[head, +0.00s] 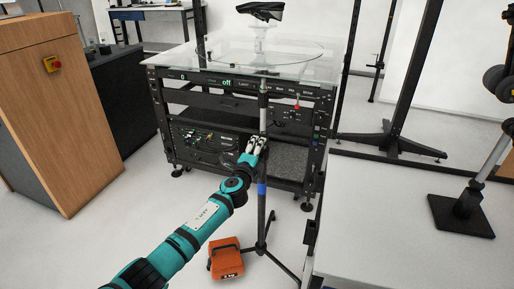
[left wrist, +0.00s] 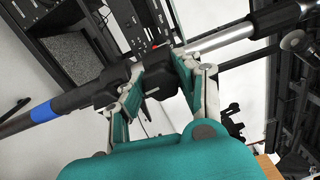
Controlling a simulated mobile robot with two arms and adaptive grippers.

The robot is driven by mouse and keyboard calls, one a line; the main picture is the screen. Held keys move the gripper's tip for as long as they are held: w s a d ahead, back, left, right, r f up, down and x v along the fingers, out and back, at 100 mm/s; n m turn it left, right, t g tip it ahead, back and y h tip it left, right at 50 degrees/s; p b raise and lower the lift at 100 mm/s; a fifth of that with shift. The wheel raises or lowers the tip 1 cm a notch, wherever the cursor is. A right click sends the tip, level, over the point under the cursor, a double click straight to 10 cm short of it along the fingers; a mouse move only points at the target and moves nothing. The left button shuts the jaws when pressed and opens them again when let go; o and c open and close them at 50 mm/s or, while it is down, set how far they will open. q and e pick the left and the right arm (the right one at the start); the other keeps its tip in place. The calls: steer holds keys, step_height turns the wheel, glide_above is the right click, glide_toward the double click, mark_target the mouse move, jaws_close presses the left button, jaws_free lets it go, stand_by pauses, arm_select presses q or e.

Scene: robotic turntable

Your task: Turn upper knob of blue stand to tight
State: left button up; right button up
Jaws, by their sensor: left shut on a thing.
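The blue stand is a slim tripod pole (head: 261,215) with a blue band (head: 262,187), a black lower tube and a silver upper tube. It stands upright in front of the rack. In the left wrist view the pole crosses diagonally, with its blue band (left wrist: 44,112) at the left. My left gripper (head: 257,142) is at the pole above the band. In the left wrist view my left gripper (left wrist: 158,88) has its fingers on both sides of the black upper knob (left wrist: 160,84), shut on it. The fingers partly hide the knob. My right gripper is not in view.
A black rack (head: 240,85) with a glass turntable top stands behind the stand. An orange weight (head: 226,259) lies on the floor by the tripod's feet. A white table (head: 400,225) is close on the right, and a wooden cabinet (head: 50,110) is at the left.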

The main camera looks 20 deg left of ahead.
arm_select(q)
steer(key=shift+m, duration=0.4)
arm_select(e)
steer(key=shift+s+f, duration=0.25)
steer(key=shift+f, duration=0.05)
arm_select(q)
steer(key=shift+f, duration=0.1)
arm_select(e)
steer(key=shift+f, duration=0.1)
arm_select(q)
steer(key=o, duration=1.2)
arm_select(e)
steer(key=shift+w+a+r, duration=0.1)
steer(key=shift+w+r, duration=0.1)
arm_select(q)
steer(key=shift+s, duration=0.1)
steer(key=shift+s, duration=0.1)
steer(key=s, duration=0.7)
steer(key=shift+s, duration=0.35)
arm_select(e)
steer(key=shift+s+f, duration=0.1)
